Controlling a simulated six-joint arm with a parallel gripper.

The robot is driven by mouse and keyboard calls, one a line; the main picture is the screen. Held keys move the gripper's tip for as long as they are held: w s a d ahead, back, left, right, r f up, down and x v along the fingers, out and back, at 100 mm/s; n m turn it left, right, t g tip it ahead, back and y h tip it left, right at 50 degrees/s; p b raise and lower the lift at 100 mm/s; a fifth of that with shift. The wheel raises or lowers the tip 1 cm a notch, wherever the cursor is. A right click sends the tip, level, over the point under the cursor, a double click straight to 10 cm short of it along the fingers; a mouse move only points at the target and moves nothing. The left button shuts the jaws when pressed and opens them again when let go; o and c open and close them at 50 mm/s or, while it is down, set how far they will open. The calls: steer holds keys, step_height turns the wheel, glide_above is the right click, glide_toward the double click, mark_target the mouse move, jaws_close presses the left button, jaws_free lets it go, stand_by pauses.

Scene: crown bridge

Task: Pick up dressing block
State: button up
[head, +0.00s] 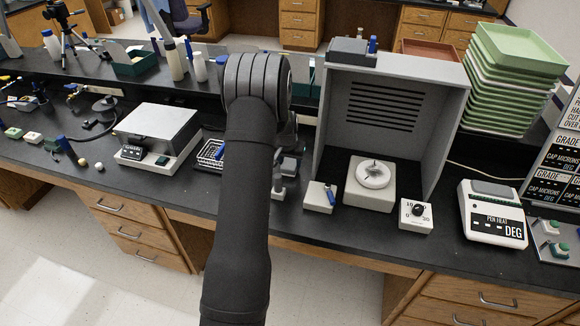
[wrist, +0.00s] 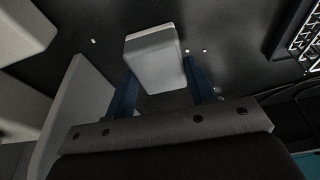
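A pale grey block, which looks like the dressing block (wrist: 155,60), lies between the tips of my gripper (wrist: 158,78) in the wrist view. The two dark blue fingers stand apart, one on each side of it. Both fingertips are very near its sides, but I cannot tell whether they press on it. In the head view a small grey block (head: 290,167) shows on the bench just right of my arm. It may be the same block. My gripper is mostly hidden behind my arm there.
A wire basket (head: 211,155) stands left of my arm; it also shows in the wrist view (wrist: 308,40). A grey hood (head: 452,110) with a white turntable unit (head: 370,188) stands at right. A small white box (head: 320,197) is in front. A white-topped instrument (head: 160,135) stands farther left.

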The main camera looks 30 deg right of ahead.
mark_target(290, 163)
steer(key=shift+c, duration=1.3)
steer(key=shift+r, duration=0.15)
step_height(290, 163, up, 10)
